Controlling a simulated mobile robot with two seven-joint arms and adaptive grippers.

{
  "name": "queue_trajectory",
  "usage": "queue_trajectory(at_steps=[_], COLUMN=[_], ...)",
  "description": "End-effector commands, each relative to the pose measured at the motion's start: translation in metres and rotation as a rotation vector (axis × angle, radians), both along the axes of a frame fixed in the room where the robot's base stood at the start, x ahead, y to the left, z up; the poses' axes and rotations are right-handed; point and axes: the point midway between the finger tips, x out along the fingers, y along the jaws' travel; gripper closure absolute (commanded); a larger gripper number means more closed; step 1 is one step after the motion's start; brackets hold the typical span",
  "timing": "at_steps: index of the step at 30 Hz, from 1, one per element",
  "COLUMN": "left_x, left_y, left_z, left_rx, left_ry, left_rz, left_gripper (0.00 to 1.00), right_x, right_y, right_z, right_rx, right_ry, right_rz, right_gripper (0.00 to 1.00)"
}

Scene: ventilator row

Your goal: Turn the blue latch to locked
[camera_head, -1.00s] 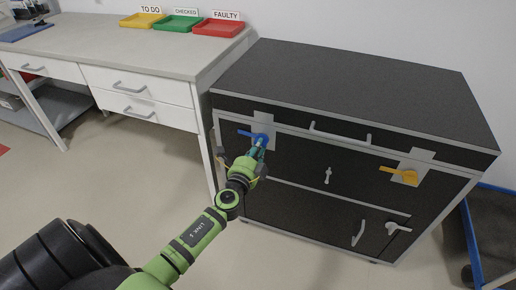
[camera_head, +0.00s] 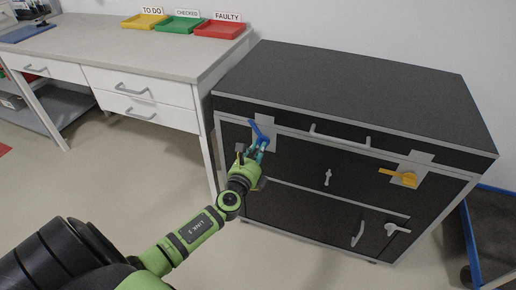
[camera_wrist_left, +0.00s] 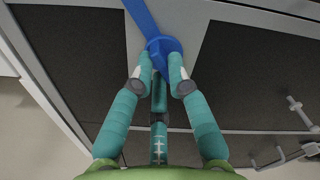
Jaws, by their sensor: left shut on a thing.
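The blue latch (camera_head: 259,132) is on a grey plate at the upper left of the black cabinet's front. Its lever now points up and to the left in the head view. In the left wrist view the latch's round hub (camera_wrist_left: 163,46) sits between my fingertips, and its lever runs up toward the top edge. My left gripper (camera_head: 261,144) is shut on the blue latch at its hub; it also shows in the left wrist view (camera_wrist_left: 161,70). Part of the hub is hidden by the fingers. My right gripper is not in view.
The black cabinet (camera_head: 350,85) also has a yellow latch (camera_head: 404,178) at the right, a long handle (camera_head: 340,136) and small handles below. A white workbench (camera_head: 120,55) with yellow, green and red trays stands to the left. Floor in front is clear.

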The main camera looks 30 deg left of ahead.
Motion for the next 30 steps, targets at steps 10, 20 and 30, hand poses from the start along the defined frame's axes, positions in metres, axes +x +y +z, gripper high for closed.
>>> queue_trajectory(at_steps=[10, 20, 30], left_x=[-0.0001, 0.0000, -0.0001], left_y=[0.0013, 0.0010, 0.0012], left_z=[0.0030, 0.0032, 0.0026], left_rx=[0.307, 0.508, 0.586], left_ry=[0.073, 0.122, 0.141], left_rz=[0.001, 0.001, 0.001], left_gripper=[1.00, 1.00, 1.00], right_x=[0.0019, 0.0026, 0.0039], right_y=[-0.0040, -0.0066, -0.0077], right_z=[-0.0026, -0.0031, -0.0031], right_rx=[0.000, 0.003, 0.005], right_ry=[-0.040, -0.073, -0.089], right_rz=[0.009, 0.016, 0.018], right_gripper=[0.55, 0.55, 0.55])
